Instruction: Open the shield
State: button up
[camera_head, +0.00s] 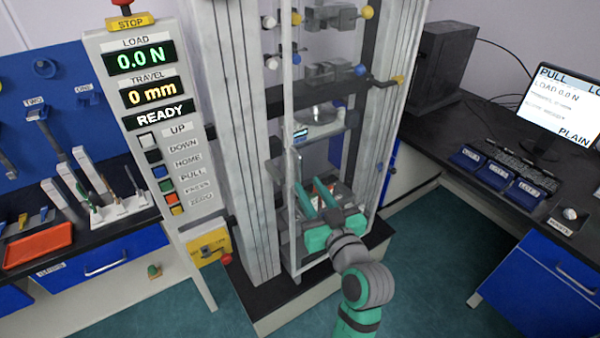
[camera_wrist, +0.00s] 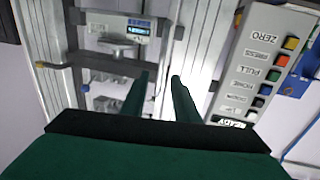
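The shield looks like a clear panel with a thin pale frame (camera_head: 292,100) in front of the test column. Its clear face is hard to make out, and I cannot tell for sure whether it is shut. A dark bar with a yellow tip (camera_head: 398,81) sticks out at its right side; it also shows at the left in the wrist view (camera_wrist: 40,65). My gripper (camera_head: 314,193) is before the lower part of the column, below and left of that bar. In the wrist view its two green fingers (camera_wrist: 160,78) are apart with nothing held between them.
The control panel (camera_head: 150,105) stands left of the column and reads READY, 0.0 N. A yellow box with a red knob (camera_head: 210,247) sits below it. Left, a bench holds an orange tray (camera_head: 38,245). Right, a dark bench bears blue bins (camera_head: 495,175) and a monitor (camera_head: 562,105).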

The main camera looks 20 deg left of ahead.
aim_at(301, 174)
jog(key=x, duration=0.7)
jog(key=shift+c, duration=0.3)
jog(key=shift+s, duration=0.1)
grip_shut()
